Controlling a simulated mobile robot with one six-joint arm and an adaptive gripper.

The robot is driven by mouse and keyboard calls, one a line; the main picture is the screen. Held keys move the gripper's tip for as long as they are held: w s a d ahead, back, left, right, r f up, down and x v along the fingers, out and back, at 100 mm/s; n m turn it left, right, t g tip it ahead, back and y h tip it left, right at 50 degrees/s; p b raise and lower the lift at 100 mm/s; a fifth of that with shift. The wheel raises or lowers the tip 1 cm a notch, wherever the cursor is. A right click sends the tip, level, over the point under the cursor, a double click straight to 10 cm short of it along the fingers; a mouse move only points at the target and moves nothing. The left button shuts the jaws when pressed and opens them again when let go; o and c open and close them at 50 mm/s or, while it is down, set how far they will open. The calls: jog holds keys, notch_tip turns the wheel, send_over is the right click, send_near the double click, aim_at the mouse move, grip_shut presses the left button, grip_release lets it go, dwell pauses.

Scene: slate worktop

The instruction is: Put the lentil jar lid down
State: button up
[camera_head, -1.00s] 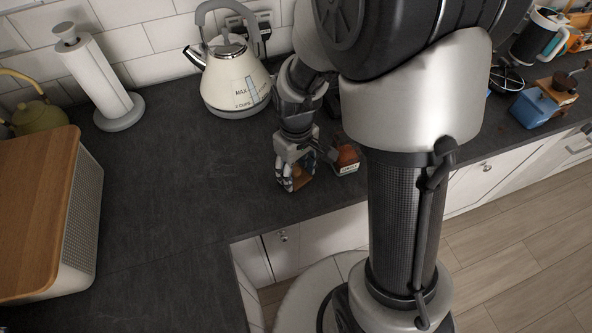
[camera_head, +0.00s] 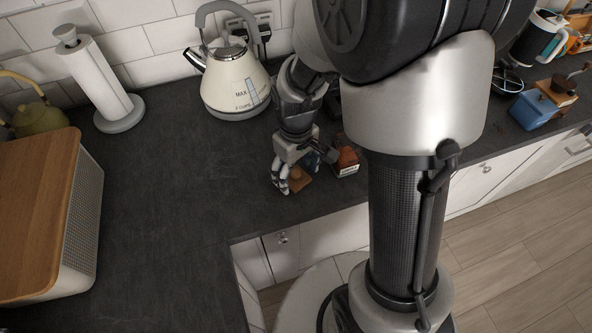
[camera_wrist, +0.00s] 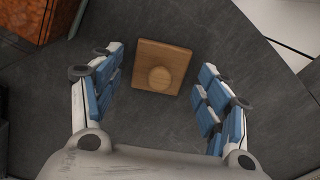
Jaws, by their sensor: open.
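The lentil jar lid (camera_wrist: 172,57) is a square wooden plate with a round knob. It lies on the dark worktop, knob towards the wrist camera. In the head view the lid (camera_head: 300,179) shows partly behind my fingers, near the counter's front edge. My gripper (camera_wrist: 159,64) is open, with blue-padded fingers on either side of the lid and visible gaps to it. In the head view my gripper (camera_head: 286,184) points down at the worktop. A jar with orange-red contents (camera_head: 346,160), seemingly the lentil jar, stands just right of it; part of the jar (camera_wrist: 38,18) shows at the wrist view's upper left.
A cream kettle (camera_head: 236,85) stands behind my gripper. A paper towel roll (camera_head: 98,76) and a wood-topped bread box (camera_head: 48,215) are at left. The worktop left of my gripper is clear.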

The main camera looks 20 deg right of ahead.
aim_at(296, 173)
notch_tip(296, 173, up, 12)
jog(key=p, duration=0.4)
jog(key=s+r+m+t, duration=0.4)
jog(key=s+r, duration=0.8)
jog(key=s, duration=0.3)
jog(key=shift+r+m+t, duration=0.3)
jog(key=shift+d, duration=0.1)
